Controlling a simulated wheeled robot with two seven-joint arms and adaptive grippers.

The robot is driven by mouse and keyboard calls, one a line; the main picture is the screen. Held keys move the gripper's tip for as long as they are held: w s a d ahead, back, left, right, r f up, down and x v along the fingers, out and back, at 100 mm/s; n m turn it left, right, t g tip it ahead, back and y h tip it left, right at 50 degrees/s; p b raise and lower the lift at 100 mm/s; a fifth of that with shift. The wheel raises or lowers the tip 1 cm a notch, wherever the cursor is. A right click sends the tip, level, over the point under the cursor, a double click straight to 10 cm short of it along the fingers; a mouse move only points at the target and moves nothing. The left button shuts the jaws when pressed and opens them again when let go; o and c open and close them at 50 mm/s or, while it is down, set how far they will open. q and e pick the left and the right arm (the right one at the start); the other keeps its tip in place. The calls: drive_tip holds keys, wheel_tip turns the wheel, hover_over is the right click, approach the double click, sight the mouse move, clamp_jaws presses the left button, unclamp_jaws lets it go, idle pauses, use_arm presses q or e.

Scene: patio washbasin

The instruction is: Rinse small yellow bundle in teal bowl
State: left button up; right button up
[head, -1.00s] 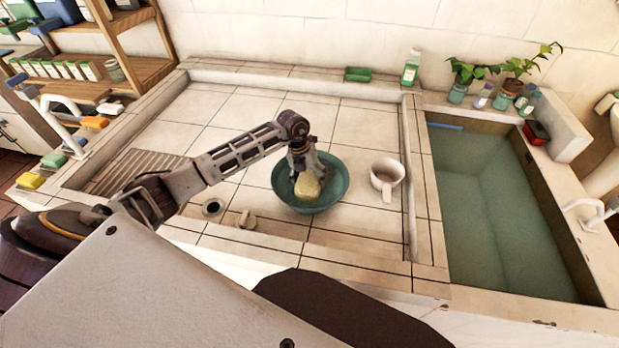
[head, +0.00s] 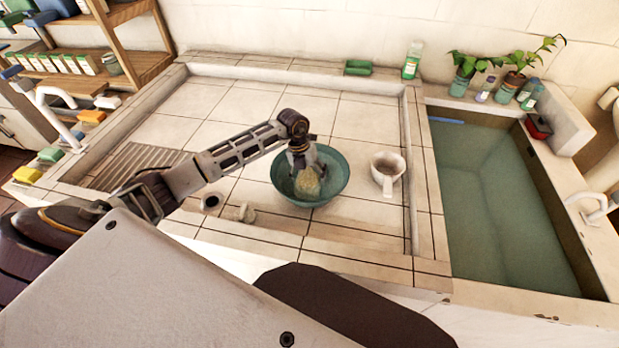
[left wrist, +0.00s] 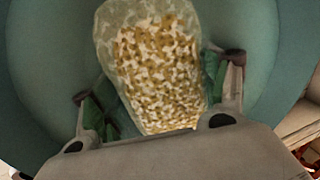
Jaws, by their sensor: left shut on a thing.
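The small yellow bundle (head: 308,182) is inside the teal bowl (head: 335,178), which stands on the tiled basin floor. My left gripper (head: 304,168) reaches down into the bowl and is shut on the bundle's upper part. In the left wrist view the bundle (left wrist: 155,65) shows pale and speckled yellow between the fingers, with the teal bowl wall (left wrist: 40,60) around it. The left gripper (left wrist: 158,105) has one finger on each side of it. I cannot tell whether the bundle touches the bowl's bottom. My right gripper is not in view.
A drain hole (head: 211,201) and a small plug-like piece (head: 247,213) lie to the left. A water-filled trough (head: 490,200) is at the right. A green sponge (head: 358,67) and a bottle (head: 412,60) sit on the back ledge.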

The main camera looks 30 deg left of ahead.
sight(317, 175)
use_arm(q)
drive_tip(key=shift+d, duration=0.1)
drive_tip(key=shift+w+d, duration=0.2)
drive_tip(key=shift+d, duration=0.5)
drive_tip(key=shift+w+d, duration=0.2)
drive_tip(key=shift+d, duration=0.5)
drive_tip(key=shift+a, duration=0.15)
drive_tip(key=shift+s+a, duration=0.25)
drive_tip(key=shift+a, duration=0.7)
drive_tip(key=shift+s+a, duration=0.2)
drive_tip(key=shift+a, duration=0.7)
drive_tip(key=shift+s+a, duration=0.25)
drive_tip(key=shift+a, duration=0.7)
drive_tip(key=shift+d, duration=0.15)
drive_tip(key=shift+w+d, duration=0.25)
drive_tip(key=shift+d, duration=0.7)
drive_tip(key=shift+w+d, duration=0.2)
drive_tip(key=shift+d, duration=0.7)
drive_tip(key=shift+w+d, duration=0.25)
drive_tip(key=shift+d, duration=0.7)
drive_tip(key=shift+a, duration=0.1)
drive_tip(key=shift+s+a, duration=0.25)
drive_tip(key=shift+a, duration=0.7)
drive_tip(key=shift+s+a, duration=0.2)
drive_tip(key=shift+a, duration=0.75)
drive_tip(key=shift+s+a, duration=0.25)
drive_tip(key=shift+a, duration=0.7)
drive_tip(key=shift+d, duration=0.1)
